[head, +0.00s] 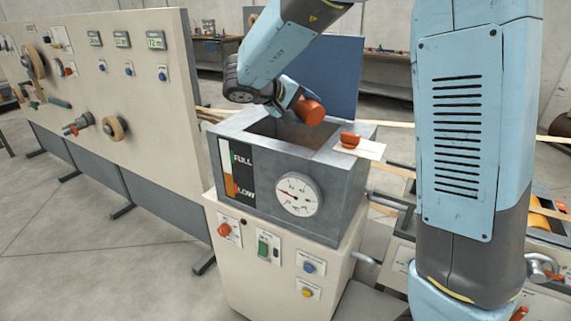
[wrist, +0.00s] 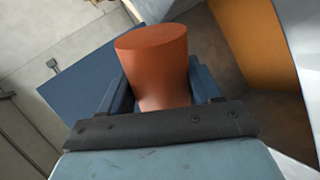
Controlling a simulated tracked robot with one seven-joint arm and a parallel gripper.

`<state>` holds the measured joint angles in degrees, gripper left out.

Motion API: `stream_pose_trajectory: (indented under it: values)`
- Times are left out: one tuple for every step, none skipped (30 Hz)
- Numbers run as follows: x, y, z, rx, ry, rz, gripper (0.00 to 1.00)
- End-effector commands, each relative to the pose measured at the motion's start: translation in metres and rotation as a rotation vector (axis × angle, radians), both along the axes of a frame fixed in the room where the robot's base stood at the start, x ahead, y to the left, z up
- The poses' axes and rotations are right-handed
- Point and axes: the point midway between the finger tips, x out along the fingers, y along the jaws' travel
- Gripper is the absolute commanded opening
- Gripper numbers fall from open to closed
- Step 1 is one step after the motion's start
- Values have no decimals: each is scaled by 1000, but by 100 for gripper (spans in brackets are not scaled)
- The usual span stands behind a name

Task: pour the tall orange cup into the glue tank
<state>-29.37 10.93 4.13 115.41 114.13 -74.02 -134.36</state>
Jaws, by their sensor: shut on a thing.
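The tall orange cup (head: 309,111) is held in my gripper (head: 289,101) over the open top of the grey glue tank (head: 330,165). In the head view the cup is tipped over onto its side. In the wrist view the orange cup (wrist: 158,65) sits between the two blue fingers of my gripper (wrist: 158,90), which are shut on it. The cup's opening is turned away, so I cannot see its contents or any flow. The tank's level strip (head: 230,172), marked FULL and LOW, shows orange only in its lower part.
A small red knob (head: 350,140) sits on the tank's right rim. A blue panel (head: 325,75) stands upright behind the tank. A round dial (head: 298,195) is on the tank's front. A beige control panel (head: 110,90) with knobs fills the left.

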Motion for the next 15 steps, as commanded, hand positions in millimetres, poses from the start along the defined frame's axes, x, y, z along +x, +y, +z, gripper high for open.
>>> stream_pose_trajectory:
  values:
    - [-2,-1,1,15,-34,2,27]
    - [-2,-1,1,24,-51,2,27]
    - [-3,-1,1,34,-70,1,27]
    - [-4,-1,2,40,-82,0,27]
    - [-4,-1,2,44,-91,0,27]
    - [-4,-1,2,48,-98,0,27]
    - [-4,-1,2,50,-101,1,27]
    - [-4,0,2,50,-102,0,27]
    - [-4,0,2,50,-102,0,27]
    - [-4,0,2,50,-101,1,27]
    - [-4,0,2,50,-101,1,27]
    - [-4,0,2,50,-101,1,27]
    - [-4,-1,2,50,-101,1,27]
    - [-4,-1,2,51,-103,1,27]
    - [-4,-1,2,54,-111,1,27]
